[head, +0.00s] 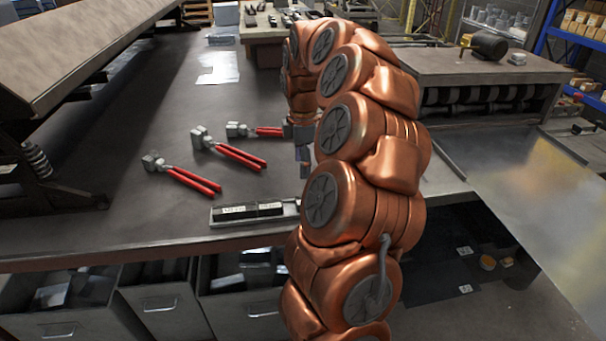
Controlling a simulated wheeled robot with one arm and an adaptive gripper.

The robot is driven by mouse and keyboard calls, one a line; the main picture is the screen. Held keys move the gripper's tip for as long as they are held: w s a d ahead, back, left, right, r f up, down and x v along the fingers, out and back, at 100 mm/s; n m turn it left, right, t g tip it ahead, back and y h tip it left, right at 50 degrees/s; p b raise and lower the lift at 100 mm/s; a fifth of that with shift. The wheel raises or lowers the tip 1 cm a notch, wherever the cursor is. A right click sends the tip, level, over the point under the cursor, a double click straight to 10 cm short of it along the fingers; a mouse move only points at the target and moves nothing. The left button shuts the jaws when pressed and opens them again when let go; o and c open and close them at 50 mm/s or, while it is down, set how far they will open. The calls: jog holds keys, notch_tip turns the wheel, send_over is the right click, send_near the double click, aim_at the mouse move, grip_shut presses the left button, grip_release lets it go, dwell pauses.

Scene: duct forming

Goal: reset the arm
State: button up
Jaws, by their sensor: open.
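My copper-coloured arm rises from the bottom of the head view, arches over, and bends down toward the workbench. My gripper (303,160) hangs below the arm's end, pointing down, above the bench top near its front edge. It is open, and I see nothing held in it. Part of it is hidden behind my arm links. Several red-handled hand tools lie on the bench to its left: a near one (182,175), a middle one (229,148) and a far one (255,131). A tray with dark blocks (256,212) lies at the front edge, below my gripper in the picture.
A large sloped metal machine (80,55) stands at the left. A roller machine (475,85) and a shiny metal sheet (525,185) are at the right. Open drawers (160,305) sit under the bench. Papers (218,68) lie farther back. The bench middle is mostly clear.

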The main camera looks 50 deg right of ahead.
jog(key=shift+r, duration=0.35)
jog(key=s+a+r+m, duration=0.1)
jog(key=s+a, duration=0.1)
jog(key=a, duration=0.9)
jog(key=s+a+r+m, duration=0.1)
jog(key=s+a+m, duration=0.15)
jog(key=a, duration=0.75)
jog(key=s+a+f+m+g, duration=0.1)
jog(key=s+a+f+m, duration=0.1)
jog(key=s+a, duration=0.3)
jog(key=s+a+f+m, duration=0.3)
jog(key=s+a+m, duration=0.2)
jog(key=s, duration=0.9)
jog(key=shift+s+a+f+g, duration=0.15)
jog(key=shift+a+f+g, duration=0.25)
jog(key=shift+a, duration=0.4)
